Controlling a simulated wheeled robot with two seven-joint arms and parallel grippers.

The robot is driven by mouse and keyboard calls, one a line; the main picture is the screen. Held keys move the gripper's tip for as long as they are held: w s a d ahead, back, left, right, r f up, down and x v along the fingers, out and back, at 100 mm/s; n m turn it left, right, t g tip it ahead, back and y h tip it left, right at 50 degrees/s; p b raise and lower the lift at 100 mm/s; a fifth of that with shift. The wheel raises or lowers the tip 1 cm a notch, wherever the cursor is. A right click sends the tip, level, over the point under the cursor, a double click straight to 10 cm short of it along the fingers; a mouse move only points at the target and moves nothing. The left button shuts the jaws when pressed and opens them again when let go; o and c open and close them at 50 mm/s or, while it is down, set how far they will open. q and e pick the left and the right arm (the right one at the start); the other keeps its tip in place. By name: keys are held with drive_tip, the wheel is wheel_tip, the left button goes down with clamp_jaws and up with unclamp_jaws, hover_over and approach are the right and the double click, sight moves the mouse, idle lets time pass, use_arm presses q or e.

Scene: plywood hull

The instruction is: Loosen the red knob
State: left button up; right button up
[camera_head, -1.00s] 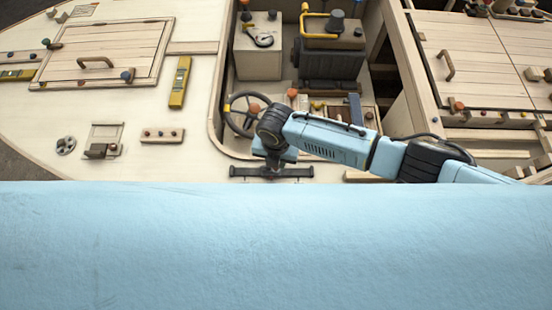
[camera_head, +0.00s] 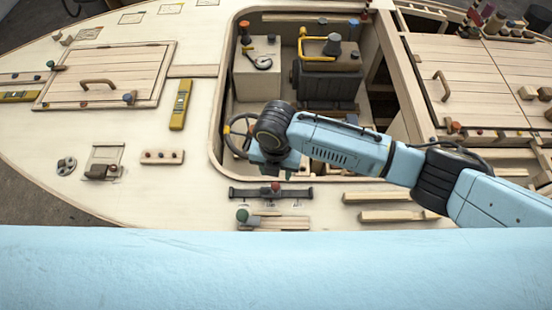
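A small red knob (camera_head: 275,187) sits on the middle of a dark bar (camera_head: 243,194) on the pale deck, below the cockpit opening. My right gripper (camera_head: 273,168) hangs pointing down just beyond the bar, above it in the picture, and looks apart from the knob. Its fingers are too small and too hidden to tell whether they are open or shut. My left gripper is not in view.
A green knob (camera_head: 242,215) is nearer than the bar. A steering wheel (camera_head: 229,137) is partly behind my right gripper. Wooden strips (camera_head: 398,215) lie to the right. Deck left of the bar is clear.

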wheel_tip(320, 180, up, 5)
drive_tip(key=shift+r, duration=0.1)
idle(0.7)
